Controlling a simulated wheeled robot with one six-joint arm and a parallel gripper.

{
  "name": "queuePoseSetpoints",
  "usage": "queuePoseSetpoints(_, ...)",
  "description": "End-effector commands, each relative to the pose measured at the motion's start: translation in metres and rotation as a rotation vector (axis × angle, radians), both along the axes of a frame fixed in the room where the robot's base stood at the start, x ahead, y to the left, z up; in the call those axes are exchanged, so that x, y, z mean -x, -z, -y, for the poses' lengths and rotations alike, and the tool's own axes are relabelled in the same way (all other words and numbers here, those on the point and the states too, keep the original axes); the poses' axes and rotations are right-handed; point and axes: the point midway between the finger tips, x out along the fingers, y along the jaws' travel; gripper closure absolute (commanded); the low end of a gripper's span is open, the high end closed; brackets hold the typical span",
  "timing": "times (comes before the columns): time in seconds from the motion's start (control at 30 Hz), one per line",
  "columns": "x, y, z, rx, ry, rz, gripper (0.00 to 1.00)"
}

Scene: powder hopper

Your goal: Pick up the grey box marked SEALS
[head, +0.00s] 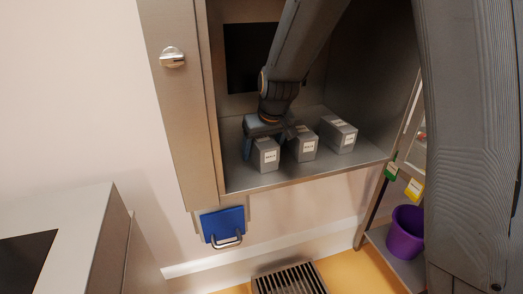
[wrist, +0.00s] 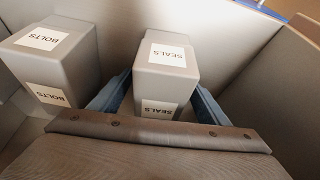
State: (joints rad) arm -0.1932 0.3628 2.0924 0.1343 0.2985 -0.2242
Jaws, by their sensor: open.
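The grey box marked SEALS (wrist: 167,75) stands upright between the two blue fingers of my gripper (wrist: 160,88) in the wrist view. The fingers are open, one on each side of the box; I cannot tell whether either touches it. In the head view, the SEALS box (head: 266,157) is the leftmost of three grey boxes on the cabinet floor, and my gripper (head: 268,141) is at it from behind and above. Its label is too small to read there.
The grey box marked BOLTS (wrist: 52,62) stands close beside my left-hand finger in the wrist view; it is the middle box (head: 302,148) in the head view. A third grey box (head: 338,136) stands to its right. The cabinet's left wall (head: 211,110) is near my gripper.

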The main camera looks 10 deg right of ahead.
Motion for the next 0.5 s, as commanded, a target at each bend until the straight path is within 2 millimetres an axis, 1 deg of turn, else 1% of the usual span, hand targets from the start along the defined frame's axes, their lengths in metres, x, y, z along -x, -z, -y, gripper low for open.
queuePoseSetpoints(0.27, 0.0000, 0.0008, -0.0001, 0.000, 0.000, 0.000, 0.30)
queuePoseSetpoints(0.3, 0.0000, 0.0008, -0.0001, 0.000, 0.000, 0.000, 0.32)
queuePoseSetpoints(0.47, 0.0000, 0.0006, -0.0001, 0.000, 0.000, 0.000, 0.59)
queuePoseSetpoints(0.5, 0.0000, 0.0006, -0.0001, 0.000, 0.000, 0.000, 0.66)
